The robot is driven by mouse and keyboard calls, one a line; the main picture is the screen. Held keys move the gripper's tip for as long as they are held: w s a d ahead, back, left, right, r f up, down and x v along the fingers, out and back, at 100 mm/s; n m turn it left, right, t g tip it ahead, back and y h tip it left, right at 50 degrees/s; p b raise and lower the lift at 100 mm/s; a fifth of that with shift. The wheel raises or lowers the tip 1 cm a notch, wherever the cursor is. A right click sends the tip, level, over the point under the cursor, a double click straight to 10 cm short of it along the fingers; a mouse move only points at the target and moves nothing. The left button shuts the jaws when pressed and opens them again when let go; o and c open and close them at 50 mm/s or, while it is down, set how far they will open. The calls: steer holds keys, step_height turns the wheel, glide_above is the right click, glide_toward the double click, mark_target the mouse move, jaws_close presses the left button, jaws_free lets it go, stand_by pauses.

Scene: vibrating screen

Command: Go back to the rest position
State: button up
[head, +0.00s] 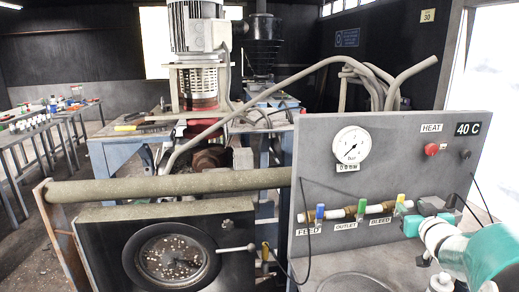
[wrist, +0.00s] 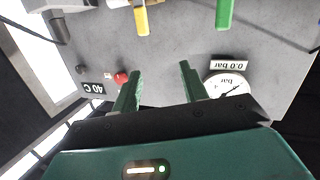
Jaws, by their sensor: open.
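My gripper (wrist: 160,68) is open, with two dark green fingers spread apart and nothing between them. It faces the grey control panel (head: 330,165), which appears upside down in the wrist view. In the head view my arm comes in from the lower right, and its end is in front of the panel's right part, by the BLEED label. The red button (head: 431,149) shows beyond the left finger in the wrist view (wrist: 120,78). The pressure gauge (head: 351,145) lies beyond the right finger in the wrist view (wrist: 226,87), partly hidden, with a 0.0 bar label.
The panel's pipe carries blue (head: 320,213), green (head: 362,206) and yellow (head: 400,199) valve handles. A black knob (head: 465,154) and a 40 C display (head: 467,129) are at right. A round sieve window (head: 171,258) and a long roller (head: 170,186) are at left.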

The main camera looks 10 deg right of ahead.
steer(key=s+a+f+g+y, duration=0.1)
steer(key=s+a+g, duration=0.2)
steer(key=s+a, duration=0.5)
steer(key=s+a+f+n+g+y, duration=0.1)
steer(key=s+a+g, duration=0.3)
steer(key=a, duration=1)
steer(key=s+a+f+g+y, duration=0.2)
steer(key=s+a+f+g, duration=0.1)
steer(key=s+a, duration=0.8)
steer(key=shift+s+a+n, duration=0.2)
steer(key=shift+s+n, duration=0.1)
steer(key=shift+f, duration=0.1)
